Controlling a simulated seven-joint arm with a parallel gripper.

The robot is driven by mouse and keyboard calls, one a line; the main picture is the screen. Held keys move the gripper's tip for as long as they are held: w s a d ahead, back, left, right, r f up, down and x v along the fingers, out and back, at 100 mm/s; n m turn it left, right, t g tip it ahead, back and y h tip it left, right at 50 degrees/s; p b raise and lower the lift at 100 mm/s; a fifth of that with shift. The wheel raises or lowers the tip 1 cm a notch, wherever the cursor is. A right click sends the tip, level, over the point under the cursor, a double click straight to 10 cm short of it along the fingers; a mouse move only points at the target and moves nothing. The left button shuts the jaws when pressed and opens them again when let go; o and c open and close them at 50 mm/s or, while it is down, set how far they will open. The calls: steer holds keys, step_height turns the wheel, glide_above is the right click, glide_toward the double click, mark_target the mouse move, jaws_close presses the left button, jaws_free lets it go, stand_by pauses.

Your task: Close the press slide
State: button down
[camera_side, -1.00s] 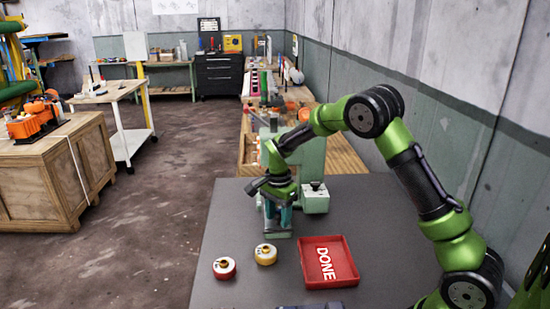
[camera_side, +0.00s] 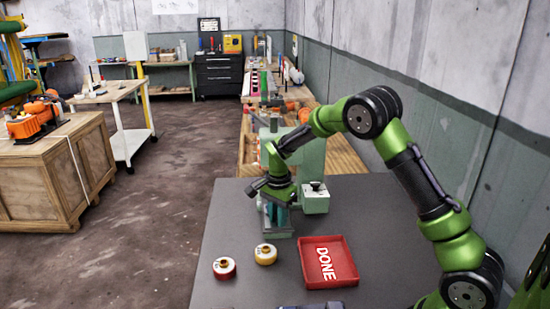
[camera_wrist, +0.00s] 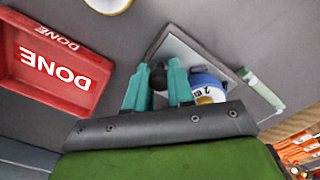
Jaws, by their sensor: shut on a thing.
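The green press (camera_side: 309,160) stands at the back of the grey table. My gripper (camera_side: 277,215) is low at the front of the press, pointing down. In the wrist view, the two teal fingers of my gripper (camera_wrist: 158,88) are shut on a dark knob (camera_wrist: 158,74), which appears to be the slide's handle. A grey plate (camera_wrist: 190,50) lies under the fingers. A ring with blue and white parts (camera_wrist: 207,85) sits just right of the right finger, partly hidden by the gripper body. How far the slide is open cannot be told.
A red DONE tray (camera_side: 312,276) lies empty at the front right of the press. A yellow-and-white ring part (camera_side: 265,254) and a red-and-white one (camera_side: 224,268) stand to its left. A green block with a black knob (camera_side: 315,198) adjoins the press on the right.

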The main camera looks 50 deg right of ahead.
steer(key=w+d, duration=0.6)
steer(key=c, duration=1)
jaws_free()
step_height(320, 180, up, 17)
steer(key=shift+f, duration=0.1)
steer(key=shift+c, duration=0.2)
